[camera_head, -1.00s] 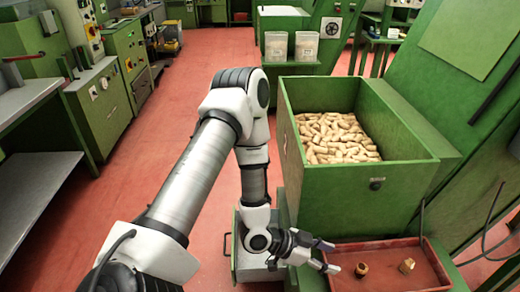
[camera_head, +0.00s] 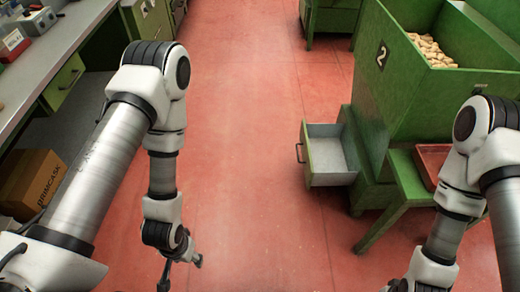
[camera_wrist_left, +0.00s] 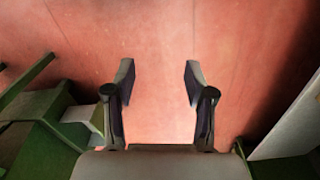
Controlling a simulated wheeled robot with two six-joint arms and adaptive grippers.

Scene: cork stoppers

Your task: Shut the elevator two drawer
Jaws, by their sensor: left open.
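The elevator two drawer (camera_head: 328,155) stands pulled out from the low front of the green elevator (camera_head: 400,85), which bears a number 2 plate. Its pale inside looks empty, and a dark handle is on its left-facing front. My left gripper (camera_head: 182,262) hangs over the floor to the left of the drawer, clear of it. In the left wrist view its two fingers (camera_wrist_left: 158,78) are apart with only red floor between them. My right arm (camera_head: 455,205) is at the right; its gripper fingers are cut off by the bottom edge.
A red tray (camera_head: 430,162) on a green stand is beside the elevator, partly behind my right arm. Corks (camera_head: 432,48) fill the hopper. A workbench (camera_head: 50,60) and a cardboard box (camera_head: 32,182) are at the left. The red floor (camera_head: 250,150) between is clear.

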